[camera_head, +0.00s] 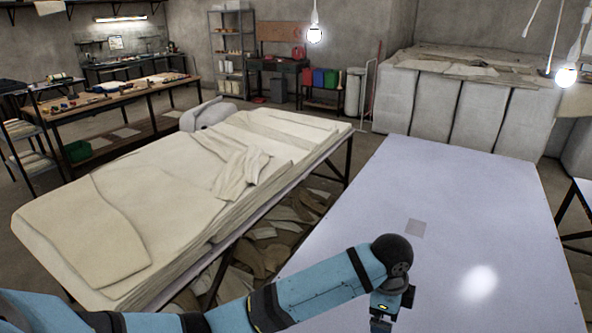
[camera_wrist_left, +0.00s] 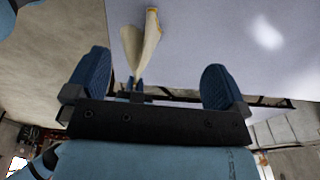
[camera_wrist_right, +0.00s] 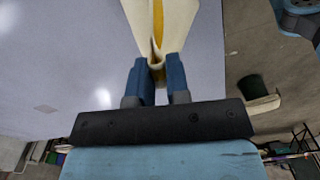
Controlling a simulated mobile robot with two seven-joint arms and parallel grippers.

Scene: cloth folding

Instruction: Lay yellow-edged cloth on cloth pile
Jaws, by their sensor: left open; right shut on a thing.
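The yellow-edged cloth is a cream piece with a yellow strip; it does not show in the head view. In the right wrist view my right gripper (camera_wrist_right: 158,68) is shut on the cloth (camera_wrist_right: 180,22), which hangs in a narrow fold between the fingers. The cloth (camera_wrist_left: 140,45) also shows in the left wrist view, beyond my left gripper (camera_wrist_left: 156,84), whose fingers are wide apart and empty. In the head view my left gripper (camera_head: 383,318) is partly cut off at the bottom edge, over the white table. The cloth pile (camera_head: 150,215) lies at left, broad, cream and layered.
Loose cloth scraps (camera_head: 270,235) lie below the pile's table. Hanging bulbs (camera_head: 315,33) and large wrapped stacks (camera_head: 450,100) are farther back.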

